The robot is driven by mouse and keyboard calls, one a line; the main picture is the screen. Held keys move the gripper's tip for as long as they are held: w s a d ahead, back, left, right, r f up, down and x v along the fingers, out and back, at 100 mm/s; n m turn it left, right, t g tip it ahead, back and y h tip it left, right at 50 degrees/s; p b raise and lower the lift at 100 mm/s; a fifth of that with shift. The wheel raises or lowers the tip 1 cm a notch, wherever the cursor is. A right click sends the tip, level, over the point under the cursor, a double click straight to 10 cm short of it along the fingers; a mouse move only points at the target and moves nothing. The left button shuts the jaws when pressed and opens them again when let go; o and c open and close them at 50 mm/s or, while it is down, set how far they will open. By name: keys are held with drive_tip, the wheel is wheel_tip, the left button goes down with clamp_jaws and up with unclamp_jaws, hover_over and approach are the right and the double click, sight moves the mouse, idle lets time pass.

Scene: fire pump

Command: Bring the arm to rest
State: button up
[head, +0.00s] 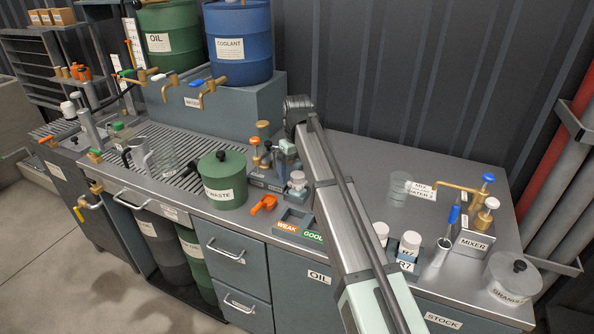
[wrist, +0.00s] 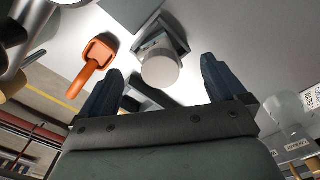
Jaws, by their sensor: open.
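My arm (head: 340,200) reaches from the front edge of the bench up and back over its middle. In the head view I cannot make out its fingers. In the wrist view my gripper (wrist: 161,66) is open, its two dark fingers spread wide apart with nothing held. A white-capped container (wrist: 160,68) shows between and beyond the fingers; I cannot tell how far off it is. An orange scoop (wrist: 93,62) lies to the left of the fingers; it also shows on the bench in the head view (head: 263,204).
A green waste pot (head: 222,180) stands left of my arm. The weak/good tray (head: 297,225) lies close to it. The bench top behind the arm at right is mostly clear.

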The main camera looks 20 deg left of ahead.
drive_tip(key=shift+r, duration=1.3)
drive_tip(key=shift+r, duration=2.45)
drive_tip(key=shift+w, duration=0.1)
